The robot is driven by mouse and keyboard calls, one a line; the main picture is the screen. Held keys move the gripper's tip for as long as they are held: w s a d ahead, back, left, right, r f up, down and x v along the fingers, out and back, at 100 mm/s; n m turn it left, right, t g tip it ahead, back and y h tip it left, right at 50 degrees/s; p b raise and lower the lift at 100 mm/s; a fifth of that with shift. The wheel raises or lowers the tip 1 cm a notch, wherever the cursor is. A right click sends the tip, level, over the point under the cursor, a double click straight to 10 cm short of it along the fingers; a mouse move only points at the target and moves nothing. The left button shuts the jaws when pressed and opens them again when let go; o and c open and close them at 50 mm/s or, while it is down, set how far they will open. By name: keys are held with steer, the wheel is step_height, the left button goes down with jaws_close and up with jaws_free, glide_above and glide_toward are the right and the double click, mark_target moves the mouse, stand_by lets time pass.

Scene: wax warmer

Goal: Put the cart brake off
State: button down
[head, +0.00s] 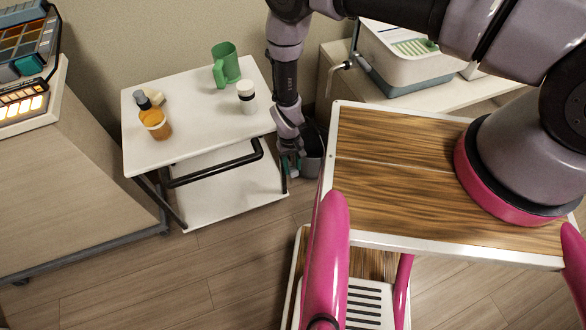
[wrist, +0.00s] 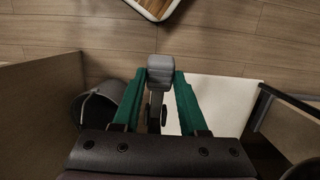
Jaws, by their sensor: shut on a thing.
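The white two-shelf cart (head: 190,90) stands left of centre in the head view, with black tube legs and rails. Its white surface also shows in the wrist view (wrist: 225,88). My gripper (head: 291,166) is low at the cart's right side, pointing down. In the wrist view its two green fingers (wrist: 160,85) are shut on a grey lever with a blocky end (wrist: 160,64), which looks like the cart brake. In the head view the lever is hidden by my gripper, so I cannot tell its setting.
A dark bin (head: 313,152) is close right of my gripper. A wooden cabinet (head: 70,190) stands left.

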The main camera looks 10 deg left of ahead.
steer(key=shift+w+a+r+g, duration=0.15)
steer(key=shift+r+g, duration=0.1)
steer(key=shift+g, duration=0.05)
steer(key=shift+h, duration=0.3)
steer(key=shift+c, duration=2.2)
jaws_free()
steer(key=v, duration=1)
steer(key=shift+r, duration=0.4)
steer(key=shift+w, duration=0.1)
